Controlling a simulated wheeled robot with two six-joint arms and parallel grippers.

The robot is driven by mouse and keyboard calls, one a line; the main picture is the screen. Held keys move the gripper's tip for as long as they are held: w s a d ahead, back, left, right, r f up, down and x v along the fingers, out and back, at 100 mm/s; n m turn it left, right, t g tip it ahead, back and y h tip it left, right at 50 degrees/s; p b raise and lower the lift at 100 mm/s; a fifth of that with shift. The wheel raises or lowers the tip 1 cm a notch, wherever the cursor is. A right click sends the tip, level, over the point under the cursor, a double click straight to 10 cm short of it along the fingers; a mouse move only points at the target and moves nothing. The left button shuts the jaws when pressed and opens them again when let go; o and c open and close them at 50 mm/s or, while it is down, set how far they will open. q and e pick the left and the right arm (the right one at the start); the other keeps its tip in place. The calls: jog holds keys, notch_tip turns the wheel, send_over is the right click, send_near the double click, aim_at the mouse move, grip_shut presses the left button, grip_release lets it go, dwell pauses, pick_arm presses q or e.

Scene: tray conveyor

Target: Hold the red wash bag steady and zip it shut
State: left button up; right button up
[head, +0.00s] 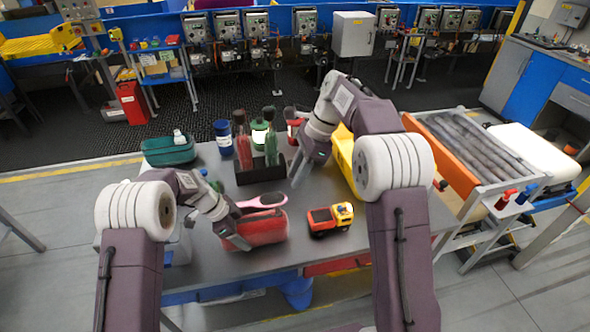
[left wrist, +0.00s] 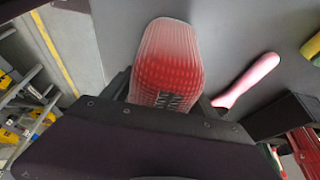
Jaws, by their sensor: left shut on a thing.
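The red wash bag (head: 265,228) lies near the front edge of the grey table in the head view. Its ribbed red top fills the upper middle of the left wrist view (left wrist: 165,62), with a dark patterned patch near the gripper. My left gripper (head: 236,241) is shut on the bag at its left end, with one finger on each side. I cannot make out the zip or its pull. My right gripper (head: 299,172) is over the table behind the bag, to the right of the bottle caddy, apart from the bag. Its finger gap is not clear.
A pink brush (head: 262,201) lies just behind the bag. A toy truck (head: 331,218) stands to its right. A black caddy (head: 260,173) with bottles, several cans, a green bag (head: 168,151) and a yellow bin (head: 343,150) are farther back. Rollers (head: 470,150) lie right.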

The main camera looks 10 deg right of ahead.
pick_arm(q)
jog(key=o, duration=1.9)
